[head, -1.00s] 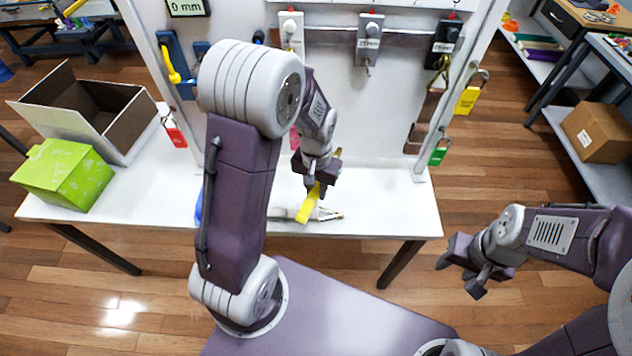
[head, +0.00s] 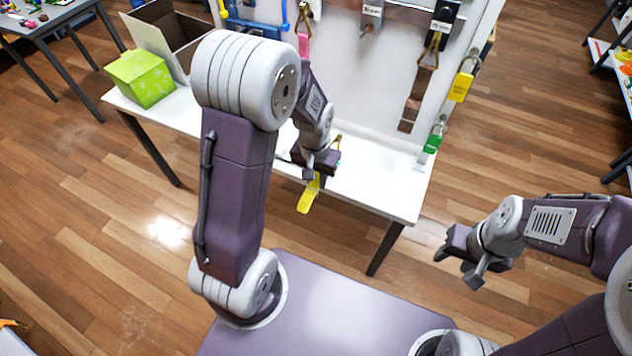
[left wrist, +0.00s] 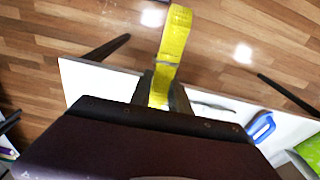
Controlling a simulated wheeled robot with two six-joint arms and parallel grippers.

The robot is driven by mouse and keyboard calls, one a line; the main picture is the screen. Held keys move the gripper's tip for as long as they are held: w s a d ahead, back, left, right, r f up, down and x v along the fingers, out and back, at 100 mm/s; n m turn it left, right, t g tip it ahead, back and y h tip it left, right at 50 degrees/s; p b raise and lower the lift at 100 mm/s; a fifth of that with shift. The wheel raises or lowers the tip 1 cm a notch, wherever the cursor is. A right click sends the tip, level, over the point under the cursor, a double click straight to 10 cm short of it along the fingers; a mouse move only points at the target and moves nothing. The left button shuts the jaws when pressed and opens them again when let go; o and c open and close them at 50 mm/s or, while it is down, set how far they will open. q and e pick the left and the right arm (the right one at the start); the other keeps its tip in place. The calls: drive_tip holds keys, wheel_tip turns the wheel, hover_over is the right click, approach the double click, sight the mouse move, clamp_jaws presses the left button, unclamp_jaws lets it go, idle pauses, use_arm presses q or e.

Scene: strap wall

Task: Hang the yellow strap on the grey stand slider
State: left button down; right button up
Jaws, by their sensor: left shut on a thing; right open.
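The yellow strap (head: 308,199) hangs down from my left gripper (head: 314,177), which is shut on it near the table's front edge. In the left wrist view the strap (left wrist: 173,45) sticks out from between the fingers, with a loop-like fold, over the floor. A grey slider (head: 371,14) with a hook is on the upright white panel at the top of the head view, cut by the frame edge. No strap shows on its hook. It is above and right of my left gripper, well apart from it. My right gripper (head: 457,270) is open and empty, right of the table.
The white table (head: 385,190) carries the panel. A black slider (head: 443,22) holds a brown strap (head: 418,95). A pink strap (head: 303,43), yellow tag (head: 461,86) and green tag (head: 434,140) hang nearby. A green box (head: 141,78) stands at left. Floor in front is clear.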

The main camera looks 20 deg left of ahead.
use_arm(q)
drive_tip(key=w, duration=0.1)
drive_tip(key=w+t, duration=0.1)
drive_tip(key=w+a+r+t, duration=0.1)
drive_tip(key=shift+w+a, duration=0.1)
drive_tip(key=shift+w, duration=0.2)
drive_tip(key=w+r+t, duration=0.2)
drive_tip(key=shift+w, duration=0.3)
drive_tip(key=w+d+r+t+p, duration=0.1)
drive_tip(key=w+r+t, duration=0.25)
drive_tip(key=r, duration=0.25)
drive_tip(key=w+r+t, duration=0.2)
drive_tip(key=r+t, duration=0.3)
drive_tip(key=r, duration=0.2)
drive_tip(key=r+x, duration=0.1)
drive_tip(key=x, duration=0.8)
drive_tip(key=shift+w+d, duration=0.3)
drive_tip(key=shift+w, duration=0.3)
use_arm(e)
drive_tip(key=shift+w+a+r, duration=0.15)
drive_tip(key=shift+a+r, duration=0.25)
drive_tip(key=shift+r, duration=0.05)
use_arm(q)
drive_tip(key=shift+r, duration=0.2)
